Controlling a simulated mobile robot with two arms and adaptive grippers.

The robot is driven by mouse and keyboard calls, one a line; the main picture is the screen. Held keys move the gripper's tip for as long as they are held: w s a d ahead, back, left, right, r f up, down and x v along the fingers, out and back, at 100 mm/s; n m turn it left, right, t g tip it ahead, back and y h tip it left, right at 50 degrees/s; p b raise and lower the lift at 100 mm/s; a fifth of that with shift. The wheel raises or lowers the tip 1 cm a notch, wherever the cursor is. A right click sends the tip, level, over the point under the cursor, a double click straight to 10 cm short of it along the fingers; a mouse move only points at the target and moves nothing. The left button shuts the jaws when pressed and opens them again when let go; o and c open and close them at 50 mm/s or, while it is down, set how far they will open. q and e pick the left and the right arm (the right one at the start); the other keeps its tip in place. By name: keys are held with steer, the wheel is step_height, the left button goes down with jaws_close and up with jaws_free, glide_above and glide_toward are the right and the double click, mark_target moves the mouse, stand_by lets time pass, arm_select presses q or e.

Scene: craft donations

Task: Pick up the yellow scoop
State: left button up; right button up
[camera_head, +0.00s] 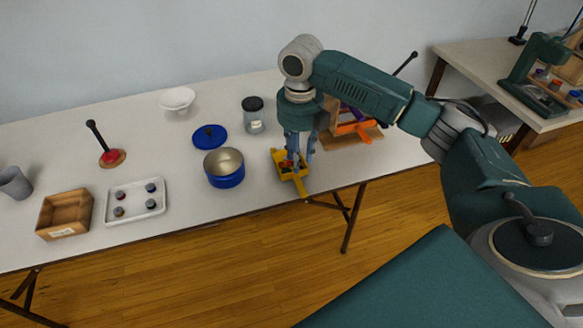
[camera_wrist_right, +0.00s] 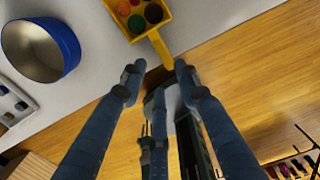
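The yellow scoop (camera_head: 279,157) lies near the front edge of the white table, its handle reaching over the edge. Several small round coloured pieces sit in its pan. In the right wrist view the scoop (camera_wrist_right: 161,45) is at the top, with its handle pointing down between the fingers. My right gripper (camera_head: 299,160) is pointed down over the scoop and hides part of it. Its blue fingers (camera_wrist_right: 157,76) are spread apart with nothing held between them. I cannot tell exactly how far above the handle they are. My left gripper is not in view.
A blue pot (camera_head: 225,180) stands left of the scoop, with its blue lid (camera_head: 209,137) behind. A lidded jar (camera_head: 254,123) stands behind, and a wooden rack (camera_head: 345,142) with orange and purple items is close right. A white tray (camera_head: 112,215) and wooden box (camera_head: 82,196) are far left.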

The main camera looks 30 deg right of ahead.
glide_above(297, 183)
steer(key=f, duration=0.5)
steer(key=shift+s+f, duration=0.15)
steer(key=shift+s, duration=0.1)
steer(key=shift+w+f+p, duration=0.15)
steer(key=shift+f+p, duration=0.05)
steer(key=shift+f, duration=1.15)
steer(key=shift+w+f+p, duration=0.15)
steer(key=shift+f+p, duration=0.05)
steer(key=shift+f, duration=1.1)
jaws_close()
steer(key=shift+r, duration=0.1)
